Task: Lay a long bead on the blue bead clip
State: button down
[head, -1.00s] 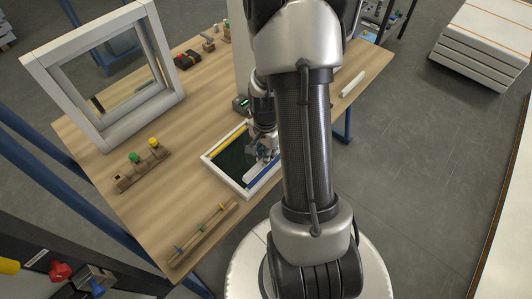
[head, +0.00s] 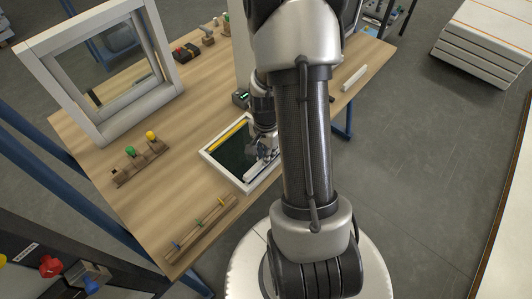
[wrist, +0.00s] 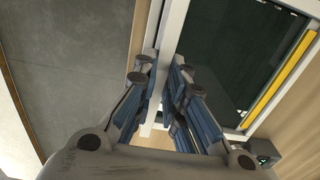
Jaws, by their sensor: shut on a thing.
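My gripper (head: 262,153) (wrist: 164,75) is shut on a long white bead (head: 253,171), which also runs between the fingers in the wrist view (wrist: 173,38). The bead lies along the right-hand inner edge of a white frame (head: 222,173) with a dark green pane (head: 231,152). The blue bead clip is hidden on that side, where the bead now lies. I cannot tell whether the bead touches it. A yellow clip (head: 229,136) lines the opposite side and shows in the wrist view (wrist: 281,83).
A large upright white frame (head: 98,135) stands at the back left. A holder with green and yellow knobs (head: 140,163) and a wooden rack with small clips (head: 200,229) lie left. A white bar (head: 354,78) lies right. Bare wood (head: 175,195) lies between.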

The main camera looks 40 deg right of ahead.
jog(key=shift+f+b, duration=0.45)
jog(key=shift+f, duration=0.2)
jog(key=c, duration=1.6)
grip_release()
jog(key=shift+o, duration=0.2)
jog(key=shift+r, duration=0.1)
notch_tip(320, 180, up, 12)
jog(key=shift+a, duration=0.1)
